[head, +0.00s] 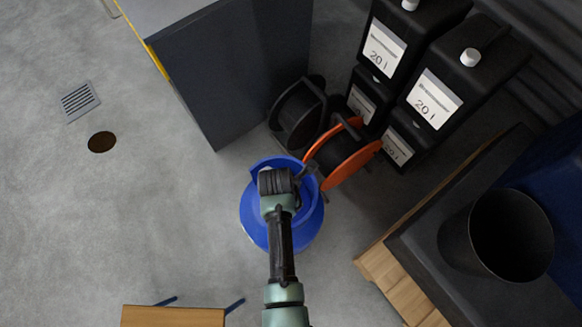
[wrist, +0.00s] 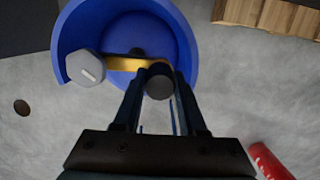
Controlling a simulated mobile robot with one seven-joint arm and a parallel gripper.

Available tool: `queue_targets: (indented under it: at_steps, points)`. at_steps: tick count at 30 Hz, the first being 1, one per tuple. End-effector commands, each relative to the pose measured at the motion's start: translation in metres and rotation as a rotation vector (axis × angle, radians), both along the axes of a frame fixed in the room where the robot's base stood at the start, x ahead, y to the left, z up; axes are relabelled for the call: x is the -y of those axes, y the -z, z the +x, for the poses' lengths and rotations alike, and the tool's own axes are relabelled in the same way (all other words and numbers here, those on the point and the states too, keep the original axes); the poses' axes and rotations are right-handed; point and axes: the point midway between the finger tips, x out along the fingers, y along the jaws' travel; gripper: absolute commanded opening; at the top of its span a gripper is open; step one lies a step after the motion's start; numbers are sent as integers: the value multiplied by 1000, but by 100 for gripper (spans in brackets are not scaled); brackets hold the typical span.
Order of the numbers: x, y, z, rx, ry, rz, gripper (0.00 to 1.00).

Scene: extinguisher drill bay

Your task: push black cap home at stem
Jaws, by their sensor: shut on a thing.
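In the wrist view a round black cap (wrist: 160,84) sits between the fingertips of my gripper (wrist: 158,92), which is shut on it. Just beyond it, a brass-coloured bar (wrist: 118,63) crosses a blue round housing (wrist: 180,40). A grey faceted knob (wrist: 88,66) is at the bar's left end. A small dark piece (wrist: 137,51) shows behind the bar and may be the stem. I cannot tell whether the cap touches the bar. In the head view my gripper (head: 277,178) is over the blue housing (head: 252,218) and hides its middle.
An orange-rimmed reel (head: 342,155) and a black reel (head: 298,112) stand close behind the housing. Black 20 l canisters (head: 455,75) are at the back right. A grey cabinet (head: 220,70) stands behind left. A dark bucket (head: 500,235) is at right.

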Motion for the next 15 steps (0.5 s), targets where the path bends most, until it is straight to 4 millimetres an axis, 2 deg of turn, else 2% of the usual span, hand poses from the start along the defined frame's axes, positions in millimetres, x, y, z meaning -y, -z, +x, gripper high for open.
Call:
queue_targets:
  at_steps: [15]
  points:
    - [0,10,0,0,0,0,0]
